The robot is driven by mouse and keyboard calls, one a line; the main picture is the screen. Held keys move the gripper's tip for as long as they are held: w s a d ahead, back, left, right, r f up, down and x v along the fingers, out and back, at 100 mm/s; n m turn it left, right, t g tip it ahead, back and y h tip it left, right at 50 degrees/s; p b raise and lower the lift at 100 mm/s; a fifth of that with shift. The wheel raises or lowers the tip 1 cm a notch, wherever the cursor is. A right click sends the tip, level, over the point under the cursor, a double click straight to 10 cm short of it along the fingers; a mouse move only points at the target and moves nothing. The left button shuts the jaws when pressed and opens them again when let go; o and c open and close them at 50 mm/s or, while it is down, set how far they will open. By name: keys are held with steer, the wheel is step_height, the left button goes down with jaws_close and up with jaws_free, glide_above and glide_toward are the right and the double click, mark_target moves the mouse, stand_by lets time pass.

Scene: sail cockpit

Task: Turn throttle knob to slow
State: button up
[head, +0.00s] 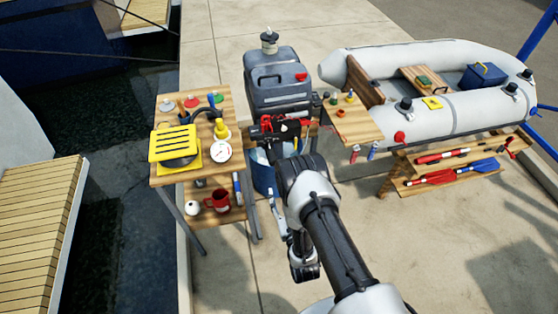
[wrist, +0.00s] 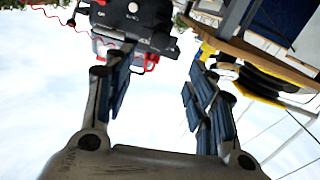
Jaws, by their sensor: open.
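The grey outboard motor (head: 277,85) stands behind my arm in the head view. A black box with red parts (head: 268,130) is below its cowl. In the wrist view, a black unit (wrist: 140,22) at the top edge has a small pale round spot and white marks on its face. I cannot tell for sure which part is the throttle knob or where it points. My gripper (wrist: 158,75) is open and empty, with its fingers spread below and beside the black unit. In the head view my own wrist hides the fingers.
A wooden table (head: 166,104) at left holds a yellow slatted item (head: 173,143) and a white gauge (head: 220,151). A small wooden table (head: 352,128) and a grey inflatable boat (head: 455,112) are at right. A red cable (wrist: 55,17) hangs near the black unit.

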mark_target(273, 159)
steer(key=b+x, duration=0.4)
steer(key=x, duration=1.2)
steer(key=shift+w+f, duration=0.15)
steer(key=shift+f, duration=0.05)
steer(key=shift+c, duration=0.2)
steer(key=c, duration=1)
steer(key=shift+c, duration=0.2)
steer(key=shift+n, duration=0.3)
steer(key=n+b, duration=0.2)
steer(key=n, duration=0.1)
steer(key=shift+f, duration=0.1)
steer(key=shift+n+b, duration=0.8)
steer(key=shift+n, duration=1.5)
